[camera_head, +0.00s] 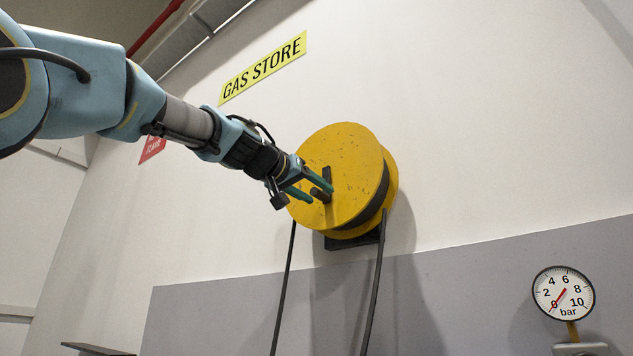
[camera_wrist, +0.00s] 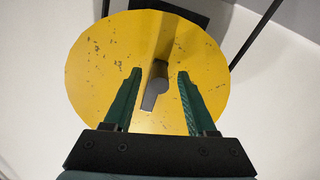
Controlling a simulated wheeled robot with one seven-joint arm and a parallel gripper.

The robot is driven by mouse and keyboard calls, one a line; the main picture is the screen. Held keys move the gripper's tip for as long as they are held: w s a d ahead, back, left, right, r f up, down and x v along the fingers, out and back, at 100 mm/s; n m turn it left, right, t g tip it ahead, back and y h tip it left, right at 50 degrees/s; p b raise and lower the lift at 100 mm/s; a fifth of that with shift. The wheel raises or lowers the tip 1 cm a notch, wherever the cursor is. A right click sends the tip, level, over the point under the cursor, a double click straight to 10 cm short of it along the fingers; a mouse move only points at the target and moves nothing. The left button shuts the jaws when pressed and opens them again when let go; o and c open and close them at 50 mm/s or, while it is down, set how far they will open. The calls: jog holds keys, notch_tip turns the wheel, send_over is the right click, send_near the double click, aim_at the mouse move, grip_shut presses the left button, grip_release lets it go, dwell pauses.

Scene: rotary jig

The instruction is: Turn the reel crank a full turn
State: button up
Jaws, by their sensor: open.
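The yellow reel (camera_head: 350,165) is mounted on the wall, with dark hose wound behind its front disc. Its dark crank (camera_head: 327,178) is on the front disc, with a short round knob (camera_head: 319,195) sticking out. My gripper (camera_head: 320,191) is open at the crank, its green fingers on either side of the knob. In the wrist view the knob (camera_wrist: 158,72) lies between the open fingertips (camera_wrist: 160,73), with a visible gap on each side. The reel's scratched yellow disc (camera_wrist: 95,75) fills most of that view.
Two dark hose lengths (camera_head: 371,290) hang below the reel. A pressure gauge (camera_head: 564,292) is at the lower right, its red needle near 0. A yellow GAS STORE sign (camera_head: 264,68) is on the wall above. The wall right of the reel is clear.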

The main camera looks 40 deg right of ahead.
jog(key=shift+w+d, duration=0.1)
jog(key=shift+d, duration=0.35)
grip_shut()
dwell(0.3)
dwell(0.9)
